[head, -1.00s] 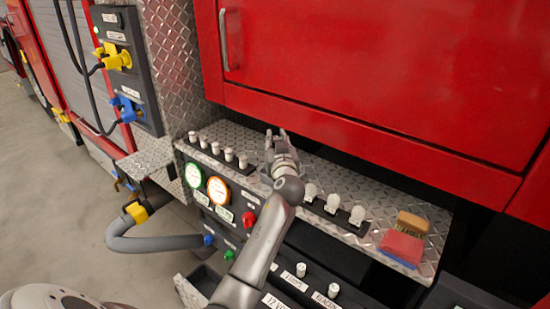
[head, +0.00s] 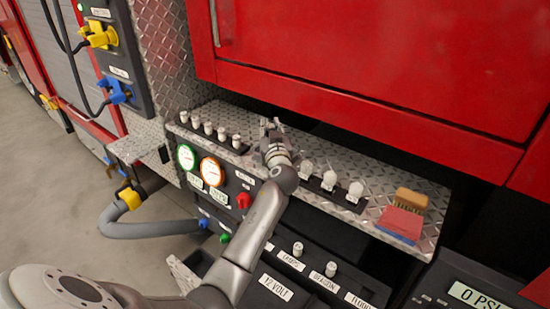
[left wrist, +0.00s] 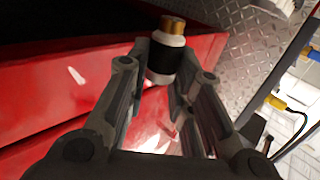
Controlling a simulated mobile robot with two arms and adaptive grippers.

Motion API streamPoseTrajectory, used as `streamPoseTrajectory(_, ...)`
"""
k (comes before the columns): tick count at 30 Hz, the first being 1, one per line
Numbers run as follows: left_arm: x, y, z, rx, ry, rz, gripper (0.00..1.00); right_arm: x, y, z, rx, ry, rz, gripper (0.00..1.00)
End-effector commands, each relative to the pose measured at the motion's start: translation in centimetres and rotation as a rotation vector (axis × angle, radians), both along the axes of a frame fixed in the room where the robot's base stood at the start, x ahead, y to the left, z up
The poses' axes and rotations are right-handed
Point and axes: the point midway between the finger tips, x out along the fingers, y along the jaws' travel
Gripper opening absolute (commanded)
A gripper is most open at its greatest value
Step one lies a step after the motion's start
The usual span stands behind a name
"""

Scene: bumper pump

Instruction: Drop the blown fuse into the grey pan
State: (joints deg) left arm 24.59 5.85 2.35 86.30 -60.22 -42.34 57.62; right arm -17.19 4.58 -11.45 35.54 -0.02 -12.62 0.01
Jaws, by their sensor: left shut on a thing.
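My left gripper (head: 271,127) is over the diamond-plate shelf, between the row of small white fuses and the white bulbs. In the left wrist view its fingers (left wrist: 168,80) are shut on a fuse (left wrist: 165,62), a short cylinder with a white body, a dark band and a brass-coloured cap. In the head view the held fuse is mostly hidden by the gripper. Whether it is blown cannot be told. I cannot clearly identify the grey pan in either view. My right gripper is not in view.
Several white fuses (head: 208,128) stand in a strip at the shelf's left. White bulbs (head: 330,180) stand right of my gripper. A brush (head: 411,198) and a red sponge (head: 401,222) lie at the shelf's right end. The red cabinet (head: 370,70) overhangs behind.

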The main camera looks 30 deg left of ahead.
Motion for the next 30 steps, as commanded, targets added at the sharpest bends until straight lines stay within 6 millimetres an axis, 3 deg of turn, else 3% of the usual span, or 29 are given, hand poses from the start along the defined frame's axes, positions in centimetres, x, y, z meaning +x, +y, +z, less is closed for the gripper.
streamPoseTrajectory(4,0.0,0.0,0.0,0.001,0.001,0.000,0.05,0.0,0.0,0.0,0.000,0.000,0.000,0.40)
streamPoseTrajectory(5,0.0,0.0,0.0,0.001,0.001,0.000,0.26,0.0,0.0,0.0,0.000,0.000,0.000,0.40)
streamPoseTrajectory(10,0.0,0.0,0.0,0.001,0.001,0.000,0.47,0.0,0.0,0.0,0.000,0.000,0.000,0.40)
streamPoseTrajectory(22,-0.4,-0.4,0.0,-0.001,0.001,-0.001,0.47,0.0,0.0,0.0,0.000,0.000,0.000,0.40)
streamPoseTrajectory(30,-3.8,-3.3,-0.1,-0.004,0.000,-0.002,0.47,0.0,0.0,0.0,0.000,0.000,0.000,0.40)
